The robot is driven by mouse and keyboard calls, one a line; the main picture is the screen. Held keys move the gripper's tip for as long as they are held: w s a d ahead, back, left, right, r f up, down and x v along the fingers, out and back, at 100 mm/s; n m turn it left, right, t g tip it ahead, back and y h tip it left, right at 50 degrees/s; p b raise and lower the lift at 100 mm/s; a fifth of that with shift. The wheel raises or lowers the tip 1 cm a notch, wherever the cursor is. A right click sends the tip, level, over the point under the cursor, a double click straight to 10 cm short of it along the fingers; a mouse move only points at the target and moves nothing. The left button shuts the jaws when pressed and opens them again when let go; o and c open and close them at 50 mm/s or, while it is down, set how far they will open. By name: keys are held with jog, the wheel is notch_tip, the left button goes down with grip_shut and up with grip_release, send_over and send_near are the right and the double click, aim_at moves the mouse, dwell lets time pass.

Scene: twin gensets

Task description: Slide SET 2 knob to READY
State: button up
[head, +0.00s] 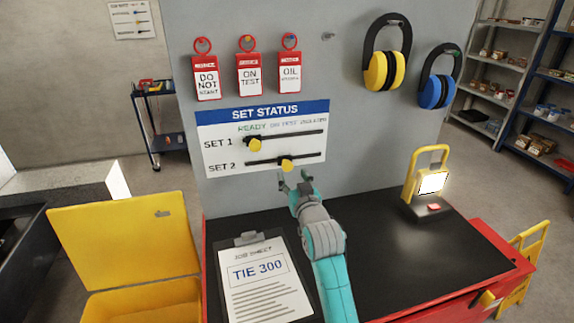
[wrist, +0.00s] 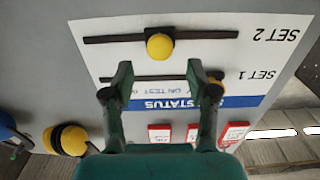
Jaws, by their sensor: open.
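The SET STATUS board (head: 228,118) hangs on the grey panel. Its yellow SET 2 knob (head: 286,164) sits near the middle of the lower slot, roughly below ON TEST. The yellow SET 1 knob (head: 255,144) sits near the left end of the upper slot, below READY. My gripper (head: 294,178) is open and empty, just below the SET 2 knob in the head view. In the upside-down wrist view, the SET 2 knob (wrist: 160,46) shows ahead of my gripper (wrist: 160,70), centred beyond the spread fingers, apparently untouched. One finger partly hides the SET 1 knob (wrist: 216,84).
Red tags (head: 249,76) hang above the board, with yellow ear defenders (head: 384,70) and blue ones (head: 437,92) to the right. A clipboard (head: 262,280) and a lit work lamp (head: 431,182) are on the black bench top (head: 400,260). The panel around the lower slot is clear.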

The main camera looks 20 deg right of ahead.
aim_at(287, 167)
jog(key=w, duration=0.6)
jog(key=shift+w, duration=0.35)
jog(key=shift+a, duration=0.1)
grip_shut()
